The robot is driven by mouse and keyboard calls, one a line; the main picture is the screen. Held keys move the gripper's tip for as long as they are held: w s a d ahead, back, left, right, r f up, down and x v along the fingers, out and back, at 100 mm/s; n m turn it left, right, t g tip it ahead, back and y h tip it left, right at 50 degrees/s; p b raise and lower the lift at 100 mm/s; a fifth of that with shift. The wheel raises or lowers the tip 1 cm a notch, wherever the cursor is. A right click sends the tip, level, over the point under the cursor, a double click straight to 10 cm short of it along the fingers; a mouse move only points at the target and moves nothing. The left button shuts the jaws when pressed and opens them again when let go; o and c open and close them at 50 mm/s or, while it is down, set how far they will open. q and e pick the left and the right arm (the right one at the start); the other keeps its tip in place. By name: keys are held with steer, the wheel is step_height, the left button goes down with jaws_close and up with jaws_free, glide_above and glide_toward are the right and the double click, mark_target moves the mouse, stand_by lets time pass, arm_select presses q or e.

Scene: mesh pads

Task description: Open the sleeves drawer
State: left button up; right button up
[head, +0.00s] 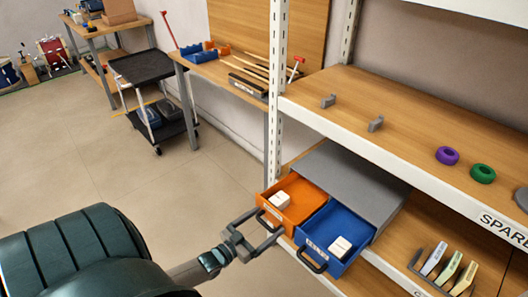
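A grey cabinet (352,178) on the lower shelf holds two drawers side by side, both standing pulled out. The orange drawer (303,210) is on the left and has a white block (279,200) in it. The blue drawer (338,226) is on the right, with another white block (340,247) in it. Their front labels are too small to read, so I cannot tell which is the sleeves drawer. My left gripper (268,224) is open, its fingers spread just in front of the orange drawer's dark handle. I cannot tell whether they touch it. My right gripper is out of view.
The upper shelf (400,115) overhangs the cabinet, with a white upright (277,90) at its left. Several card-like pieces (448,268) stand in a rack right of the drawers. A black cart (143,67) stands farther back.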

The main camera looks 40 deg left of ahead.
arm_select(q)
steer(key=shift+s, duration=0.1)
steer(key=s+a+b, duration=0.1)
steer(key=s, duration=1.6)
steer(key=shift+a, duration=0.2)
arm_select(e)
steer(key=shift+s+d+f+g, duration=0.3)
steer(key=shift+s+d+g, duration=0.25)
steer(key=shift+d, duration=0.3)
arm_select(q)
steer(key=shift+s, duration=0.1)
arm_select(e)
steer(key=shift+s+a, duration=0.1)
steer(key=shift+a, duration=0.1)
arm_select(q)
steer(key=shift+f, duration=0.1)
